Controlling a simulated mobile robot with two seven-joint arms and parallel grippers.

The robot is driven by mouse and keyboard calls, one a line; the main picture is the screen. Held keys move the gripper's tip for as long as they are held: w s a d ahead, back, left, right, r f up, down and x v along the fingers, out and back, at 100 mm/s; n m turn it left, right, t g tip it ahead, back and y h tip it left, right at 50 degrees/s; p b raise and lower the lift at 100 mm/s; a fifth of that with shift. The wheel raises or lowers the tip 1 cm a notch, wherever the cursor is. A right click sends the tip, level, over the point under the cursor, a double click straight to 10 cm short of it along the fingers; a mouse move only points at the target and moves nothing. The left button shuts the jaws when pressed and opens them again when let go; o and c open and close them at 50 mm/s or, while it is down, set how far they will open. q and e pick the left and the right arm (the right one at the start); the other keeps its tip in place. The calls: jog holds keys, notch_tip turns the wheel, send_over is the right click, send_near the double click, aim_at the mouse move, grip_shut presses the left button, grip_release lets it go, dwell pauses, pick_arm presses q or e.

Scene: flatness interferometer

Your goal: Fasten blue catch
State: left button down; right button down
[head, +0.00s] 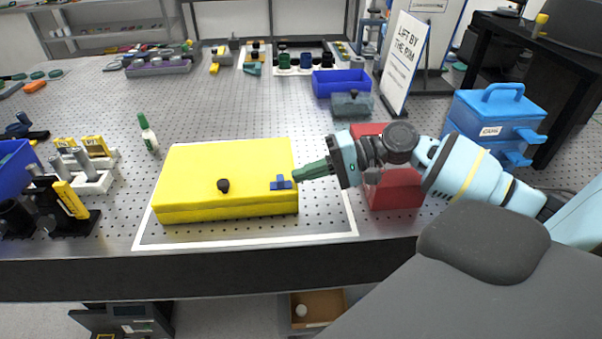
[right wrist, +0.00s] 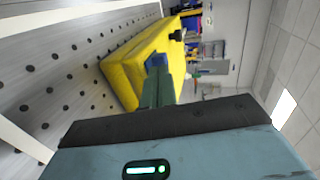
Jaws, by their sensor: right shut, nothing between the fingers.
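The yellow case (head: 225,175) lies with its lid down inside a white outline on the perforated table. Its blue catch (head: 281,183) is on the lid near the right end, and a black knob (head: 223,185) stands to its left. My right gripper (head: 298,176) is shut, with its green fingertips at the blue catch from the right. In the right wrist view the fingers (right wrist: 160,92) reach to the blue catch (right wrist: 155,61) on the yellow case (right wrist: 126,72). I cannot tell whether they touch it. My left gripper is not in view.
A red box (head: 400,194) stands just right of the case, under my right arm. A blue case (head: 495,115) and a sign (head: 404,50) are farther right. Holders with grey cylinders (head: 83,160) stand at left, and a green-capped bottle (head: 147,134) is behind the case.

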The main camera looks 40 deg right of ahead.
aim_at(279, 178)
jog(key=shift+w+a+f, duration=0.15)
jog(key=shift+w+a, duration=0.15)
jog(key=shift+a, duration=0.25)
jog(key=shift+w+a, duration=0.5)
jog(key=shift+a, duration=0.35)
jog(key=shift+w+a, duration=0.45)
jog(key=shift+a, duration=0.35)
